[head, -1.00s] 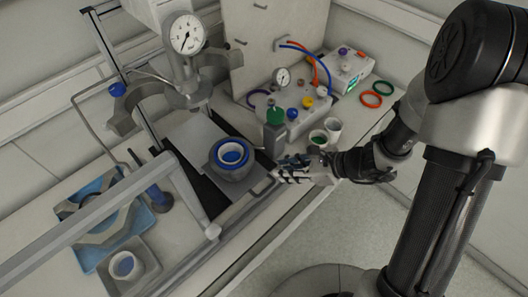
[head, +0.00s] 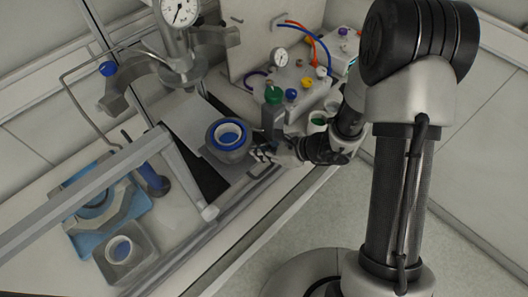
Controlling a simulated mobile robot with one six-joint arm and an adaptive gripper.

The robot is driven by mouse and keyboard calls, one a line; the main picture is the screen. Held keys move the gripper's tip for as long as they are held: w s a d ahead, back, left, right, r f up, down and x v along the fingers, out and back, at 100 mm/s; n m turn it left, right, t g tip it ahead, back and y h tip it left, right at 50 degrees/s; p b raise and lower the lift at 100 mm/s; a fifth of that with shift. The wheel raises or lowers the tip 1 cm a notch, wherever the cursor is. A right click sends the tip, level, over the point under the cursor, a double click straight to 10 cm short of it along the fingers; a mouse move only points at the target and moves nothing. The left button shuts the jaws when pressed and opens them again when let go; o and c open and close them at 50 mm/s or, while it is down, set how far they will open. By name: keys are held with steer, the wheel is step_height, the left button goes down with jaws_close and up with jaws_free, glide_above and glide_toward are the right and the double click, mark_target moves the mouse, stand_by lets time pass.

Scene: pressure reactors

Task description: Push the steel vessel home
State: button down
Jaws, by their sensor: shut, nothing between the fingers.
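The steel vessel (head: 229,151), a grey pot with a blue ring and a pale inside, stands upright on a grey sliding plate (head: 187,121) in the head view. My gripper (head: 256,154) is shut and empty, just right of the vessel, with its fingertips close to the vessel's lower side. I cannot tell whether they touch it. The reactor head (head: 181,58) with its pressure gauge (head: 180,10) is above and behind the vessel. A grey split clamp half (head: 212,42) sits beside the head.
A metal rail (head: 181,173) runs left of the vessel. A blue mat (head: 103,212) and a tray with a small cup (head: 120,249) lie at the lower left.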

steer(key=w+a, duration=0.3)
steer(key=a, duration=0.1)
steer(key=w+a, duration=0.4)
steer(key=w+a+b, duration=0.1)
steer(key=w+a, duration=0.2)
steer(key=a, duration=0.1)
steer(key=shift+w+a, duration=0.3)
steer(key=shift+w, duration=0.1)
steer(key=shift+w+a, duration=0.2)
steer(key=shift+a, duration=0.05)
steer(key=shift+r, duration=0.15)
